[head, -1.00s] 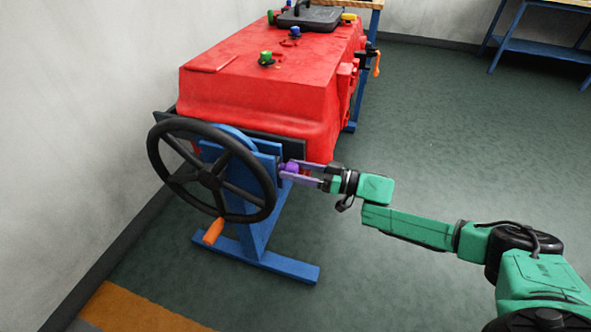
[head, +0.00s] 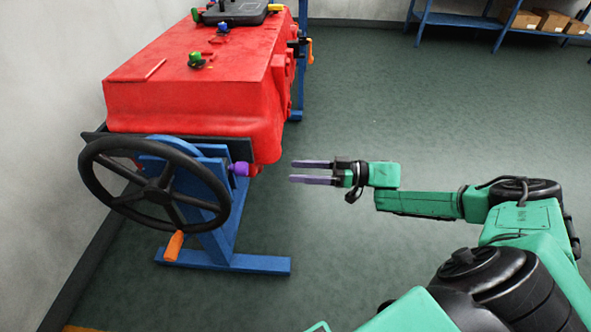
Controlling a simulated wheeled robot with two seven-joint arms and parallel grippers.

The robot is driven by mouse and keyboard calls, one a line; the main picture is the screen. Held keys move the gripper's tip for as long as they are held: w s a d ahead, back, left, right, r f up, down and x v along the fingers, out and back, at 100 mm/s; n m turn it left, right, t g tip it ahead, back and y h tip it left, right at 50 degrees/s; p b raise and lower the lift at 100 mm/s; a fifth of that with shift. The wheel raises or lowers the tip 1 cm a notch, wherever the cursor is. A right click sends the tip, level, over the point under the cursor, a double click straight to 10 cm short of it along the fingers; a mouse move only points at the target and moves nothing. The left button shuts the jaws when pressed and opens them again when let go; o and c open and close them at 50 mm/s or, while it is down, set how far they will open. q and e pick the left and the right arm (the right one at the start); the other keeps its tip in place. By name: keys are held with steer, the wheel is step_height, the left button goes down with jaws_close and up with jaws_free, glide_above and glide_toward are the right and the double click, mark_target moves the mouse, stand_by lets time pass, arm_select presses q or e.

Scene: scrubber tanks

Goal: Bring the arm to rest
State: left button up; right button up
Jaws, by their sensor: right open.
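My right gripper (head: 313,172) is open and empty, with its two fingers apart and pointing left. My right arm comes in from the right side of the head view. A gap of bare floor shows between the fingertips and the purple knob (head: 239,169) on the blue stand (head: 215,232). The black handwheel (head: 155,186) with an orange handle (head: 174,246) is on the left side of that stand. My left gripper is not in view.
A red tank (head: 200,95) lies behind the stand, with a green valve (head: 196,60) and a black lid (head: 240,14) on top. A blue shelf with cardboard boxes (head: 552,20) is at the back right. The green floor (head: 400,110) around my right gripper is clear.

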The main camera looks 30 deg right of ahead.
steer(key=w+d+f+m+t+h+p, duration=0.25)
steer(key=w+f+h+p, duration=0.2)
steer(key=p, duration=0.35)
steer(key=s+d+f+m+g+h+p, duration=0.1)
steer(key=s+d+f+h+p, duration=0.1)
steer(key=s+f+h+p, duration=0.3)
steer(key=s+d+f+m+g+h+p, duration=0.1)
steer(key=d+f+h+p, duration=0.15)
steer(key=f, duration=0.35)
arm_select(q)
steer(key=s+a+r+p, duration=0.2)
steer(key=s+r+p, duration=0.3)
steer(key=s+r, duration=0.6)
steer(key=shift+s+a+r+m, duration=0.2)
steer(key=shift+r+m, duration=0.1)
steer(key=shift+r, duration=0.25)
arm_select(e)
steer(key=s+a+f+g+h, duration=0.1)
steer(key=s+a+f+g, duration=0.1)
steer(key=s, duration=0.9)
steer(key=s+a+f+g+h, duration=0.1)
steer(key=s+a+f+g, duration=0.1)
steer(key=s+f+g, duration=0.2)
steer(key=s+a+f+m+g+h, duration=0.1)
steer(key=s+f, duration=0.6)
steer(key=s, duration=1.2)
steer(key=shift+s+a+f+g, duration=0.2)
steer(key=shift+a+g, duration=0.35)
steer(key=shift+g, duration=0.5)
steer(key=shift+r, duration=0.1)
